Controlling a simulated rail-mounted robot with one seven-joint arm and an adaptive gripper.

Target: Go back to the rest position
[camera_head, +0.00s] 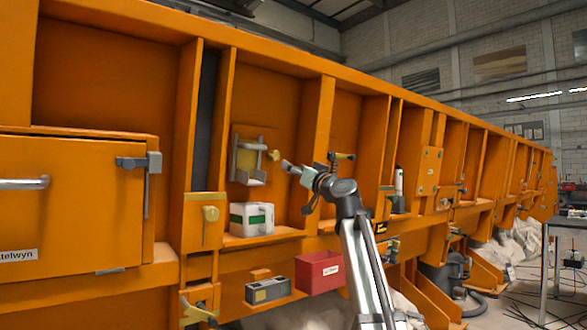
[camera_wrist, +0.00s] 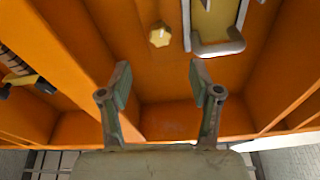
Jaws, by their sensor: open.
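My gripper (camera_head: 296,172) is in front of an open bay of the orange sandbed wall (camera_head: 300,84), in the middle of the head view. In the wrist view my gripper (camera_wrist: 160,82) has its two fingers spread wide with nothing between them. Beyond the fingertips in the wrist view is a yellow knob (camera_wrist: 159,35) on the orange surface. To its right is a grey metal bracket (camera_wrist: 216,48) with a yellowish panel, which also shows left of my gripper in the head view (camera_head: 250,160). My gripper appears apart from both.
A white box with a green band (camera_head: 251,219) stands on a ledge below. A red bin (camera_head: 319,272) and a grey box (camera_head: 268,291) are lower down. An orange door (camera_head: 75,205) is at the left. A metal table (camera_head: 565,224) stands at the far right.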

